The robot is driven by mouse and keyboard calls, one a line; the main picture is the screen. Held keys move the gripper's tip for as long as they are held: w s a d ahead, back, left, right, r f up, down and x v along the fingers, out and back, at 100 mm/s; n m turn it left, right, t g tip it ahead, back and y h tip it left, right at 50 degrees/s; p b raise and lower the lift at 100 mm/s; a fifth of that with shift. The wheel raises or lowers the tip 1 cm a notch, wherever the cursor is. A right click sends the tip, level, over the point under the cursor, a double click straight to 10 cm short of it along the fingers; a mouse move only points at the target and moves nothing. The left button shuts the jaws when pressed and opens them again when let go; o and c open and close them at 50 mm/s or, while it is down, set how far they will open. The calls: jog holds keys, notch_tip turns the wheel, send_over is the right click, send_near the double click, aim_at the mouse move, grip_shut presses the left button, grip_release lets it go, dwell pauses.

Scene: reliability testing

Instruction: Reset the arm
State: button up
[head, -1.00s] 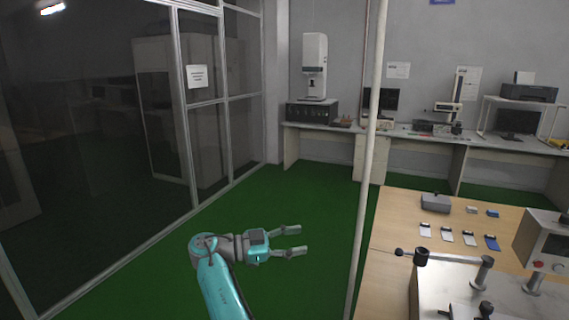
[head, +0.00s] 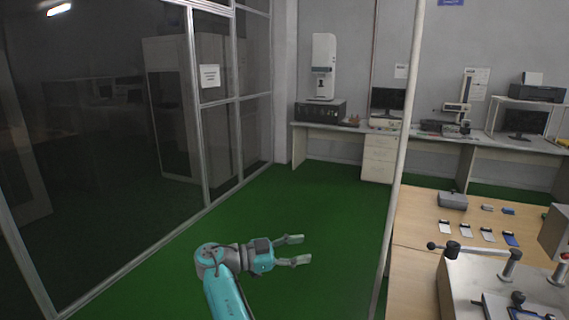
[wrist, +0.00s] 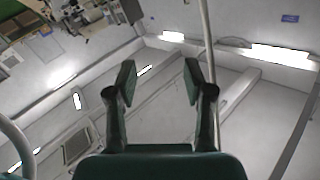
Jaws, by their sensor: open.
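My teal and grey arm rises from the bottom of the head view. My gripper (head: 297,251) points to the right over the green floor, left of a tall pole. Its two fingers are spread apart with nothing between them. In the wrist view, my gripper (wrist: 160,85) also shows open and empty, with the ceiling lights and upper walls of the room beyond it.
A pale upright pole (head: 402,150) stands between my gripper and the wooden table (head: 415,235) at right. Glass partition (head: 110,130) at left. Green floor (head: 300,205) is open.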

jog(key=s+d+f+n+t+y, duration=0.1)
jog(key=s+d+f+n+y, duration=0.15)
jog(key=f, duration=0.65)
jog(key=s+d+f+n+t+y, duration=0.15)
jog(key=d+f+n, duration=0.25)
jog(key=f, duration=0.6)
jog(key=s+d+f+n+t+y, duration=0.1)
jog(key=s+d+f+n, duration=0.2)
jog(key=f, duration=0.6)
jog(key=s+d+f+n+t+y, duration=0.1)
jog(key=s+d+f+n+y, duration=0.25)
jog(key=s+f, duration=0.5)
jog(key=s+d+f+n+t+y, duration=0.1)
jog(key=s+d+f+n+y, duration=0.25)
jog(key=s+f, duration=0.55)
jog(key=s+a+r+n+t+y, duration=0.1)
jog(key=s+r+y, duration=0.15)
jog(key=s, duration=0.95)
jog(key=s+a+r+n+y, duration=0.15)
jog(key=s+r, duration=0.25)
jog(key=s, duration=0.7)
jog(key=s+r+t, duration=0.2)
jog(key=s+r, duration=0.5)
jog(key=r, duration=0.4)
jog(key=s+d+r+t+y, duration=0.1)
jog(key=s+r, duration=0.5)
jog(key=r, duration=0.5)
jog(key=shift+s+r+m+t, duration=0.2)
jog(key=shift+s+m+t, duration=0.1)
jog(key=shift+s+t, duration=0.05)
